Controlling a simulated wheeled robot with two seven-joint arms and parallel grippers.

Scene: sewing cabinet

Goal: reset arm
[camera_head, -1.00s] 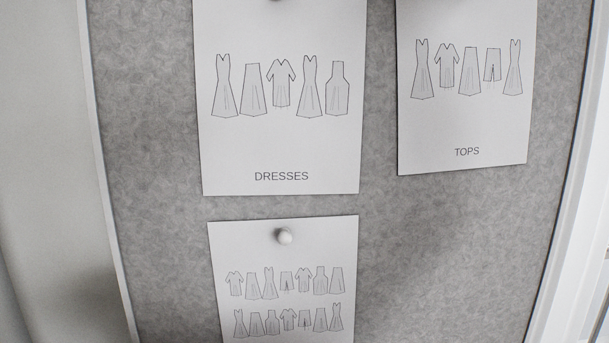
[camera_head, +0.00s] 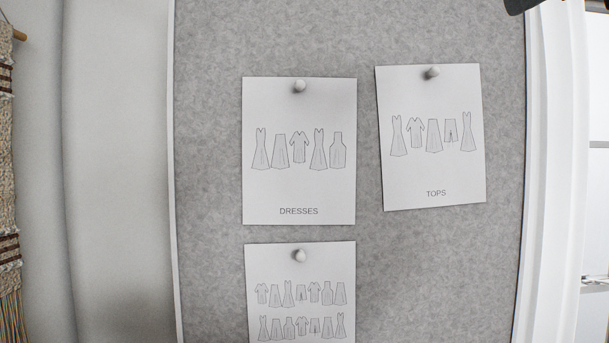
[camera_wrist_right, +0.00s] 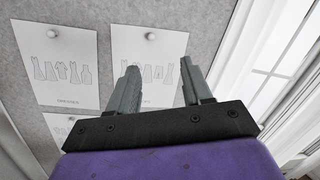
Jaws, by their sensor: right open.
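My right gripper (camera_wrist_right: 157,85) is in the right wrist view, with its two grey fingers apart and nothing between them. It points toward the grey pinboard, in front of the lower part of the "TOPS" sheet (camera_wrist_right: 150,50). I cannot tell the gap between the fingers and the board. In the head view a small dark part shows at the top right corner; I cannot tell what it is. My left gripper is not in view.
The grey pinboard (camera_head: 210,200) fills most of the head view. It holds the "DRESSES" sheet (camera_head: 298,195), the "TOPS" sheet (camera_head: 430,170) and a lower sheet (camera_head: 300,275), each pinned. A woven hanging (camera_head: 8,180) is at far left. A white window frame (camera_head: 555,180) stands at right.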

